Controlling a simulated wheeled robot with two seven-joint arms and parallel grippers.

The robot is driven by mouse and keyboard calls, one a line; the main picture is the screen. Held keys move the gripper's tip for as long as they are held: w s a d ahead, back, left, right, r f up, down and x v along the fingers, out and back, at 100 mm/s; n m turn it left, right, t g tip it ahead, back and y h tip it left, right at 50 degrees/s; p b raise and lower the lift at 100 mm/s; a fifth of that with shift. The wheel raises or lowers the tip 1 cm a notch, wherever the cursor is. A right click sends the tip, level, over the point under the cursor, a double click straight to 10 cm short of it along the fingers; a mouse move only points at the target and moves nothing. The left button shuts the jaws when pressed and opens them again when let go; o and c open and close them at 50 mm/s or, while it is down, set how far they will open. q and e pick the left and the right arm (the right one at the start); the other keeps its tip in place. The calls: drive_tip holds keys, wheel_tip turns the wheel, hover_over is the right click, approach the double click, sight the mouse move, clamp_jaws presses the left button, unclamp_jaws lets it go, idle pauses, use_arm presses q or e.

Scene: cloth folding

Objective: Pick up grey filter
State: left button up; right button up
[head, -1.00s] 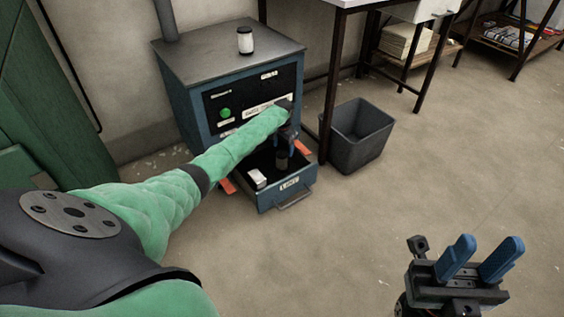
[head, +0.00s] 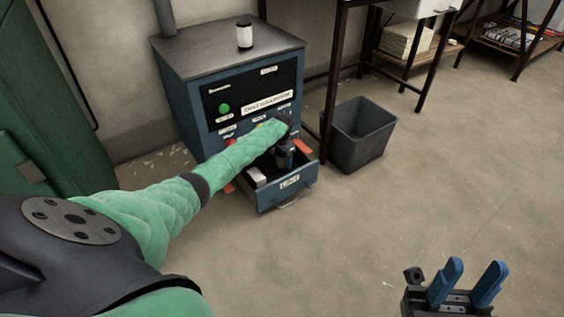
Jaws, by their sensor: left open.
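A dark grey cylinder (head: 281,161), which looks like the grey filter, stands in the open drawer (head: 290,182) of the blue cabinet. My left gripper (head: 284,152) is over the drawer at this cylinder, pointing down. It is open, with a blue finger beside the cylinder; my forearm and the small size hide whether it touches. My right gripper (head: 468,272) is at the bottom right, open and empty, its two blue fingers apart and far from the drawer.
A white jar with dark ends (head: 244,36) stands on the cabinet top (head: 215,48). A grey bin (head: 360,138) is right of the drawer. The floor in front is clear.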

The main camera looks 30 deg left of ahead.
use_arm(q)
drive_tip(key=c, duration=1)
drive_tip(key=shift+c, duration=0.2)
